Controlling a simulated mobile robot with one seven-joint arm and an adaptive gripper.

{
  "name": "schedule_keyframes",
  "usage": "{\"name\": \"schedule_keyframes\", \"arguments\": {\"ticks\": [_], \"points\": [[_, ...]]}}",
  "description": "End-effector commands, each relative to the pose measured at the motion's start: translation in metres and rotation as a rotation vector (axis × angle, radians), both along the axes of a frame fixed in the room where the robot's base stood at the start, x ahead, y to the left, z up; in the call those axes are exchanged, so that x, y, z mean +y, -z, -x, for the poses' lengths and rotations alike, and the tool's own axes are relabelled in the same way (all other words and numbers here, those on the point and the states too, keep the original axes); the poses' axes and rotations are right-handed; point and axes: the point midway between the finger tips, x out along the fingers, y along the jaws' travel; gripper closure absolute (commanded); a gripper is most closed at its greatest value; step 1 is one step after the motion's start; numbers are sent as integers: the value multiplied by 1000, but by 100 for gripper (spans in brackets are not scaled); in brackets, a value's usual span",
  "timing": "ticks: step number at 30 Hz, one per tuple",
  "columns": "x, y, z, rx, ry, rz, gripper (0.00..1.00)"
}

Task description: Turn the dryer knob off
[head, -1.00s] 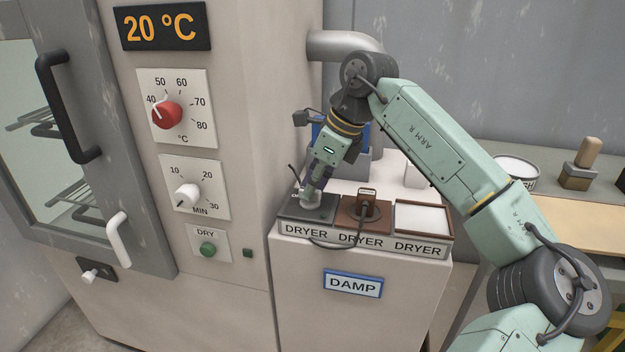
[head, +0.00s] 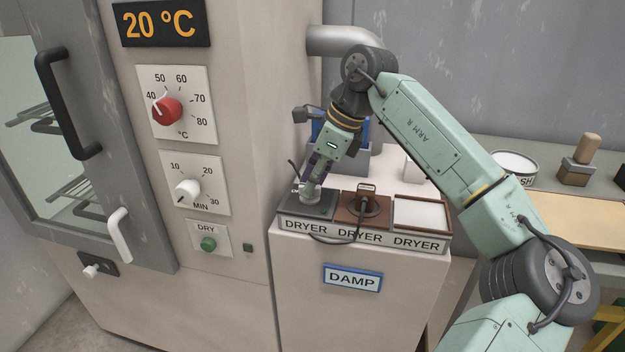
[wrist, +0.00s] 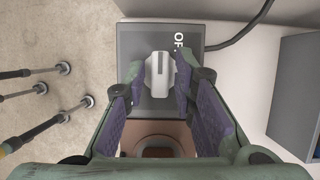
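The white dryer knob (head: 310,196) sits on a dark square plate (head: 324,211) at the left of three units labelled DRYER. In the wrist view the knob (wrist: 160,74) has a raised bar pointing up the picture. A partly visible label starting "OF" is by the plate's top edge, right of the bar. My gripper (wrist: 161,82) is over the knob, with one purple-padded finger at each side. Narrow gaps show between the fingers and the knob, so it looks open. In the head view my gripper (head: 311,184) points down at the knob and hides part of it.
A brown plate with a plug and cable (head: 366,205) and a white-topped plate (head: 422,216) stand to the right. The oven cabinet has a red temperature knob (head: 167,110), a white minute knob (head: 187,189) and a green button (head: 208,244). A blue-framed DAMP sign (head: 352,278) hangs below.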

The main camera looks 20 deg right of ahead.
Motion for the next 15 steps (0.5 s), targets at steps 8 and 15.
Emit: {"name": "schedule_keyframes", "arguments": {"ticks": [8,15], "points": [[0,0,0,0,1,0,66],[-3,-9,2,0,3,1,66]]}}
